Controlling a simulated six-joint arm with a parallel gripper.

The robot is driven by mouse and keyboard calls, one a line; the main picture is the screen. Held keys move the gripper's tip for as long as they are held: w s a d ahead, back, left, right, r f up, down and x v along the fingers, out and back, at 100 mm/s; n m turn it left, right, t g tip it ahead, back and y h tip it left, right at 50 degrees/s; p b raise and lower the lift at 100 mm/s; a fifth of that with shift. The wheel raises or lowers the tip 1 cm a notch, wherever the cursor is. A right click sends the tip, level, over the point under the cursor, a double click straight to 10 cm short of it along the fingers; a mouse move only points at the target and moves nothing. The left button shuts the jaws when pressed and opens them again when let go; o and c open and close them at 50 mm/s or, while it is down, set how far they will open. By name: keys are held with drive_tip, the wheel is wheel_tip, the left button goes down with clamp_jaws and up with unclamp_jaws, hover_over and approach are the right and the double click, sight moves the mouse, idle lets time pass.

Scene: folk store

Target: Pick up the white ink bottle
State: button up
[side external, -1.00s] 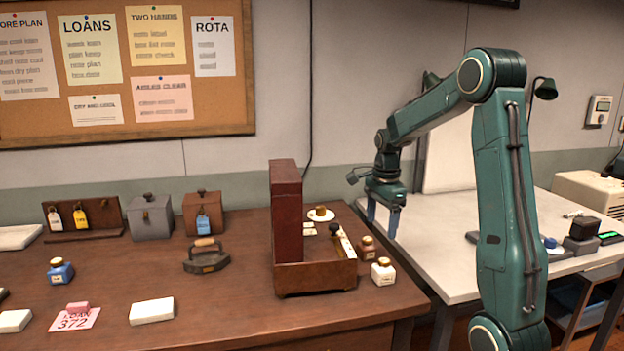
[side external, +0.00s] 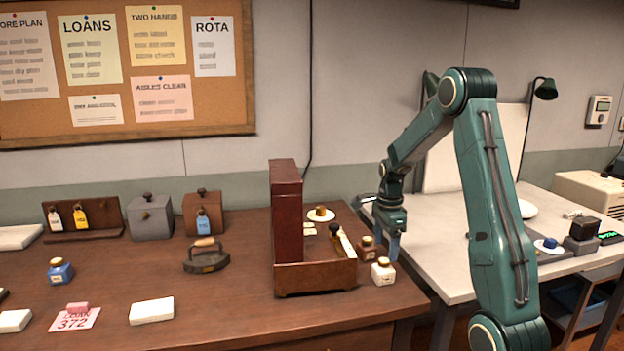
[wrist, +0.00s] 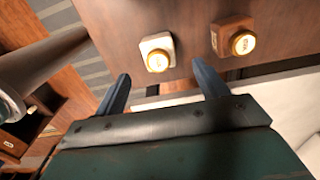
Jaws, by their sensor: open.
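The white ink bottle (side external: 383,274) with a gold cap stands upright near the right edge of the brown desk (side external: 230,300). In the wrist view the white ink bottle (wrist: 157,52) lies ahead of the fingertips, between their lines. My gripper (side external: 390,258) is open and empty, pointing down just above and beside the bottle in the side view. Both fingers of my gripper (wrist: 160,85) show in the wrist view, spread apart. A brown ink bottle (side external: 367,249) with a gold cap stands just behind the white one; it also shows in the wrist view (wrist: 233,38).
A wooden box (side external: 316,279) with a tall upright panel stands left of the bottles. A blue ink bottle (side external: 60,271) and a flat iron (side external: 206,258) are farther left. A pale table (side external: 450,281) adjoins on the right.

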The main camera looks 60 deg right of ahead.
sight(384, 260)
drive_tip(key=shift+f, duration=1.4)
drive_tip(key=shift+s+f, duration=0.1)
drive_tip(key=shift+f, duration=2.5)
drive_tip(key=c, duration=1.1)
